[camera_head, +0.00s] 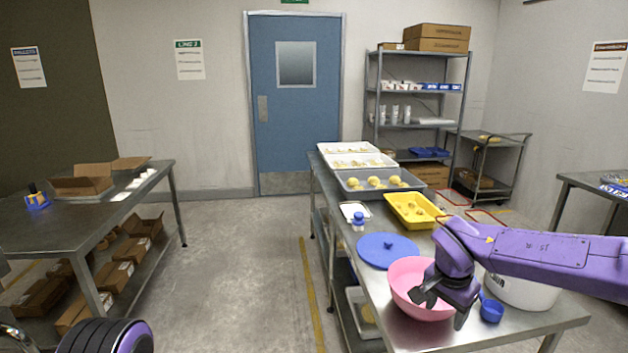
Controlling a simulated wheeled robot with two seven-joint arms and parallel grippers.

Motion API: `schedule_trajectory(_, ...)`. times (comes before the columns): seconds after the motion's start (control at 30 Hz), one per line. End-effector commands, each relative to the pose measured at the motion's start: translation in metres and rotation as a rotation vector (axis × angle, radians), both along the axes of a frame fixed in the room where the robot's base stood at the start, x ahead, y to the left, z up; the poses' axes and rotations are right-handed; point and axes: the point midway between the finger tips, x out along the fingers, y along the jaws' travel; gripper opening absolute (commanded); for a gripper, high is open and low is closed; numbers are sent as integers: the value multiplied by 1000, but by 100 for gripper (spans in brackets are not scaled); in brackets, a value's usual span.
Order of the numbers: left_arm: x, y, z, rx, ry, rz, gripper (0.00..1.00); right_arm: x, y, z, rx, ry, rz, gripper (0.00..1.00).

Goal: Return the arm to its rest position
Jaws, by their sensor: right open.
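My right arm (545,250), purple, comes in from the right above the metal table (480,335). My right gripper (441,308) is open, with dark fingers pointing down at the right side of a pink bowl (405,285). It hides part of the bowl, and I see nothing between the fingers. I cannot tell whether a finger touches the bowl's rim. My left gripper is not in view; a black and purple part of mine shows at the bottom left.
Around the right arm are a blue lid (388,250), a blue cup (491,310), a white tub (525,291) and a yellow tray (413,210). Trays of yellow pieces (375,184) stand farther back. Another table (90,215) is left; the floor between (245,270) is clear.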

Motion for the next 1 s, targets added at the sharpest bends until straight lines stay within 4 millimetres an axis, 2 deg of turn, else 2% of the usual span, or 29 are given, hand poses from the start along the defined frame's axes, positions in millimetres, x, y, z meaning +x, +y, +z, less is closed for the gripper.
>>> schedule_trajectory(0.17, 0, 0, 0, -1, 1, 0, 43, 2, -13, -11, -79, -98, -165, 60)
schedule_trajectory(0.27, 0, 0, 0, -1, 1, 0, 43, 2, -22, -25, -148, -175, -254, 60)
schedule_trajectory(0.37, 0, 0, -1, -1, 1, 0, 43, -4, -30, -52, -233, -277, -323, 60)
schedule_trajectory(0.47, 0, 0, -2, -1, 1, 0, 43, -24, -33, -106, -318, -400, -328, 60)
schedule_trajectory(0.5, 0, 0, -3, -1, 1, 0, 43, -39, -32, -133, -334, -446, -300, 60)
schedule_trajectory(0.57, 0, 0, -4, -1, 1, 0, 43, -65, -27, -171, -328, -488, -238, 60)
schedule_trajectory(0.6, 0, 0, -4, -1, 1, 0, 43, -84, -23, -194, -311, -495, -191, 60)
schedule_trajectory(0.67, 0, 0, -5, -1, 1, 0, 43, -118, -18, -225, -278, -478, -119, 60)
schedule_trajectory(0.7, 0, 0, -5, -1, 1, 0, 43, -142, -14, -243, -255, -451, -68, 60)
schedule_trajectory(0.83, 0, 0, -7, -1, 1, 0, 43, -228, -10, -290, -196, -308, 109, 60)
schedule_trajectory(0.9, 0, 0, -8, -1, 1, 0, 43, -272, -13, -305, -192, -213, 213, 60)
schedule_trajectory(1.0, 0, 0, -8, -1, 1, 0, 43, -319, -21, -316, -205, -101, 306, 60)
